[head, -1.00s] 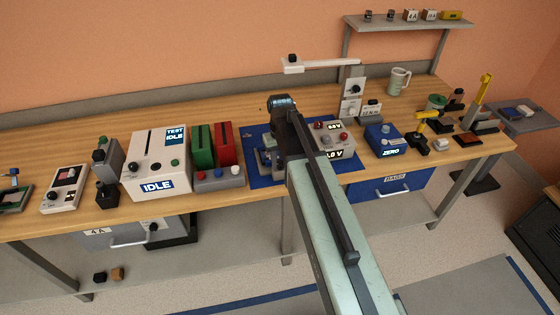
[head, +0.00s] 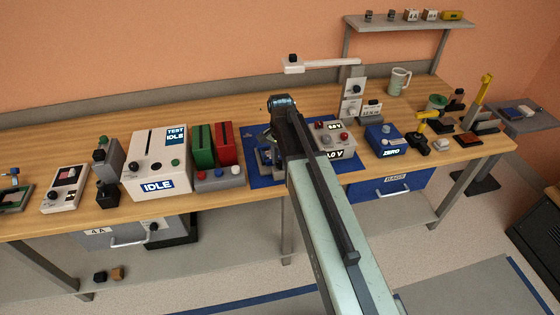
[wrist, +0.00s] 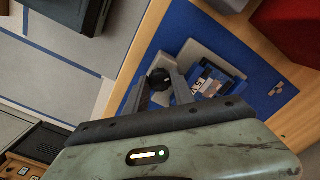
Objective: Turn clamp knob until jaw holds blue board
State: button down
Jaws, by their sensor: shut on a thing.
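In the wrist view the black clamp knob (wrist: 160,78) sits between the two fingertips of my gripper (wrist: 161,84), which is shut on it. The blue board (wrist: 211,80) lies just right of the knob, in the grey clamp (wrist: 205,58). I cannot tell whether the jaw touches the board. In the head view my wrist and arm cover most of the clamp (head: 264,158), and my fingertips and the knob are hidden.
The clamp stands on a blue mat (head: 262,180). A grey supply box with lit readouts (head: 332,139) is close on the right. Red and green holders (head: 224,144) and a button box (head: 217,179) stand on the left.

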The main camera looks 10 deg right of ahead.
aim_at(280, 163)
jog(key=m, duration=1)
jog(key=shift+m, duration=0.5)
jog(key=c, duration=1.1)
grip_release()
jog(key=shift+o, duration=0.2)
jog(key=shift+r, duration=0.15)
notch_tip(280, 163, up, 8)
jog(key=p, duration=0.8)
jog(key=shift+f, duration=0.25)
